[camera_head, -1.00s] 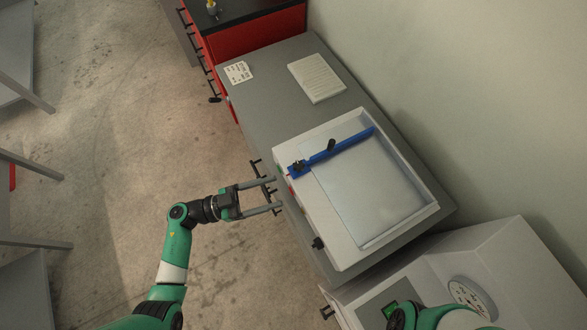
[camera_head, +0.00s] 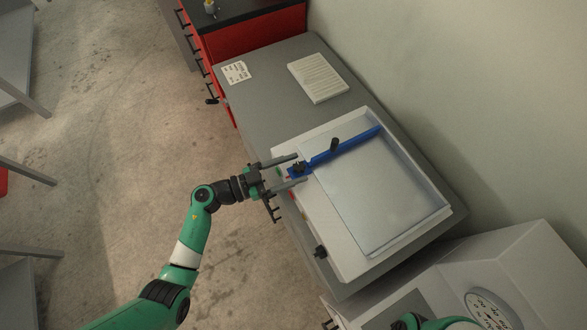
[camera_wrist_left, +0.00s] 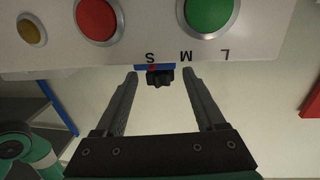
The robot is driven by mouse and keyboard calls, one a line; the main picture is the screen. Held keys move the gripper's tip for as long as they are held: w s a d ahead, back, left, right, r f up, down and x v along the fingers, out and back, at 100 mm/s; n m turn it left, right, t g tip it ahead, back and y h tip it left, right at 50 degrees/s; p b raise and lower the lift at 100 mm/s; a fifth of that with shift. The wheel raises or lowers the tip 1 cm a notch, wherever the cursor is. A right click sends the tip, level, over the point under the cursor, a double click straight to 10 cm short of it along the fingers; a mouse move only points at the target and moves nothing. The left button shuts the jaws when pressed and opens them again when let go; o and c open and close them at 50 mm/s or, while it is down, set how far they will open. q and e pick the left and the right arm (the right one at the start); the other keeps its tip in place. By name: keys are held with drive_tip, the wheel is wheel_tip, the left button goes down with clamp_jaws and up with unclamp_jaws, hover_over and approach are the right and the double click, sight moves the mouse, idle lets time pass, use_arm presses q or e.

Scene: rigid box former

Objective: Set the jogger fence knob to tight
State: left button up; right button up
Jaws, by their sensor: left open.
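The jogger is a white-rimmed tray (camera_head: 433,211) with a pale bed, on the grey bench. A blue fence (camera_head: 350,144) lies across its far part. A small black knob (camera_head: 299,167) sits at the fence's near-left end. In the left wrist view the black knob (camera_wrist_left: 160,78) shows in front of the blue fence end, beside a red mark near the letter S. My left gripper (camera_head: 300,169) is open, its fingers reaching over the tray's left edge on both sides of the knob. The gap between the fingers (camera_wrist_left: 161,82) shows clearance on each side. My right gripper is out of view.
Amber, red (camera_wrist_left: 99,18) and green (camera_wrist_left: 209,12) buttons line the panel close to my left fingers. A black handle (camera_head: 334,144) stands up from the fence. A paper stack (camera_head: 318,78) and a card (camera_head: 235,72) lie on the bench. A white machine (camera_head: 500,275) stands bottom right.

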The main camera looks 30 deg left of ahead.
use_arm(q)
drive_tip(key=shift+w+d, duration=0.2)
clamp_jaws()
idle(0.3)
